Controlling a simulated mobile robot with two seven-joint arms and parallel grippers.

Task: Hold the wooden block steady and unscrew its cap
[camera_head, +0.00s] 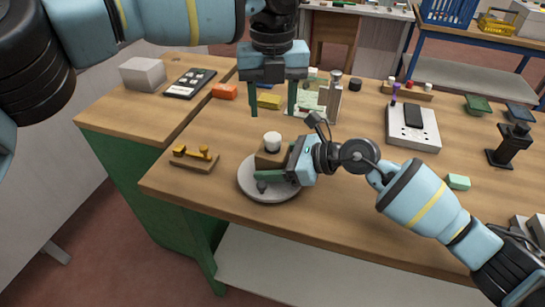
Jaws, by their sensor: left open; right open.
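The wooden block (268,157) is a small brown piece with a round white cap (272,141) on top. It stands upright on a round grey plate (284,193). My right gripper (275,166) comes in from the right, low beside the block. One green finger lies in front of the block; the other is mostly hidden, so contact is unclear. The jaws are open. My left gripper (272,108) points down, open and empty, above and behind the cap, with its two green fingers spread apart.
A small wooden rack with yellow pieces (194,157) lies left of the plate. A white box with a black top (412,126) stands right. The table's front edge is close to the plate.

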